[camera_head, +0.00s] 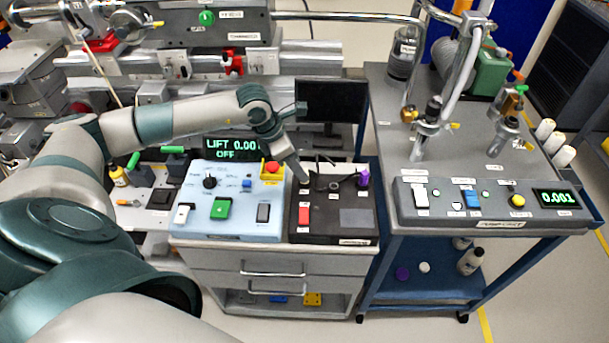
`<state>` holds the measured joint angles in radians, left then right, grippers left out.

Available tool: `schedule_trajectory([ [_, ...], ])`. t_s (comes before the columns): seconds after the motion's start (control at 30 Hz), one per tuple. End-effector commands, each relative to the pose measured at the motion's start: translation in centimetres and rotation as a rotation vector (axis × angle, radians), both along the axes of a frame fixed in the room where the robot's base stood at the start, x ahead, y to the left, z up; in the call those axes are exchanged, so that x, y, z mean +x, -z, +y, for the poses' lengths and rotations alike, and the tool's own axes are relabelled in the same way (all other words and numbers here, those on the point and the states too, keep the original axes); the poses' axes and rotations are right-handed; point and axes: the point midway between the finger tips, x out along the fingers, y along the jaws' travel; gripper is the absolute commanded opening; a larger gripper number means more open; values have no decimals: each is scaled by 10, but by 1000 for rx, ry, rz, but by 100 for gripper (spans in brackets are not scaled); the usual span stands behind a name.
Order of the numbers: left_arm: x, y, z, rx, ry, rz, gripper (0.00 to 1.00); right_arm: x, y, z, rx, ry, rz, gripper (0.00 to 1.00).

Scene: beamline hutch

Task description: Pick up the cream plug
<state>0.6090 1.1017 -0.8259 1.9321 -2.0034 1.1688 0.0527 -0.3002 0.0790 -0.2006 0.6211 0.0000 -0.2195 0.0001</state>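No cream plug can be told for certain. A small off-white round piece (424,267) lies on the right cart's lower shelf, beside a purple one (402,273); it is too small to identify. My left arm reaches in from the left, over the light blue control box. My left gripper (304,180) points down near the left part of the black control box (358,218). Its fingers are small and dark against the box, so their opening and any contact are unclear. A purple plug-like piece (364,178) stands at the black box's back right. My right gripper is not in view.
The light blue box (247,230) carries buttons and switches. The right cart (382,140) holds pipes, a grey control panel (440,213) and white cylinders (564,156) at its right edge. A bottle (470,262) stands on its lower shelf. Open floor lies in front.

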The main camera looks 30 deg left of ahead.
Motion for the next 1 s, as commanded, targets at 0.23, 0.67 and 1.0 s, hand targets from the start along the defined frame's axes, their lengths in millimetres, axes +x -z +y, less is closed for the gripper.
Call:
schedule_trajectory([
  [0.23, 15, 18, -5, -1, -1, 3, 42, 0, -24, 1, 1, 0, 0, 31],
  [0.67, 21, 41, -8, 0, 0, 1, 42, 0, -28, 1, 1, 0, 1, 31],
  [1.0, 21, 40, -8, 0, -1, 2, 28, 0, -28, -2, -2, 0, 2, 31],
])
